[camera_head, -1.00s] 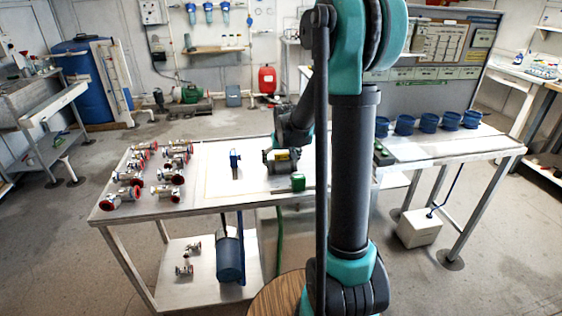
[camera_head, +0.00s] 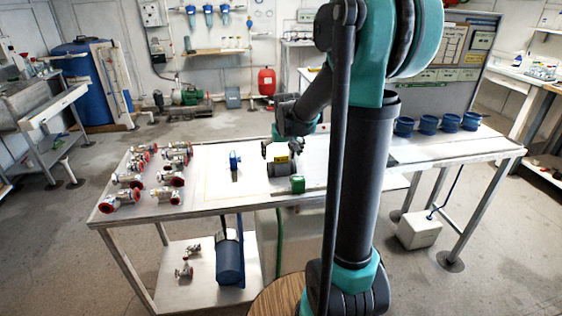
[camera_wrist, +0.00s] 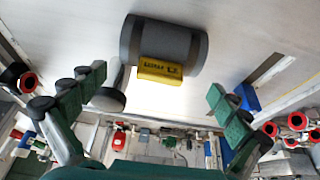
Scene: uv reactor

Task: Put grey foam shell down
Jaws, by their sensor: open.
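The grey foam shell (camera_head: 283,170) is a short grey cylinder with a yellow label. It lies on its side on the white bench top (camera_head: 330,172). In the wrist view the shell (camera_wrist: 140,40) shows at the top middle, its yellow label towards me. My gripper (camera_head: 281,146) is just above the shell in the head view. In the wrist view its two fingers (camera_wrist: 158,82) are spread wide with nothing between them, and the shell lies beyond their tips.
A green block (camera_head: 298,184) stands close in front of the shell. A blue-topped part (camera_head: 235,166) stands to its left. Several red-flanged metal fittings (camera_head: 150,178) fill the bench's left end. Several blue cups (camera_head: 428,124) stand at the right. Bench top is clear right of the shell.

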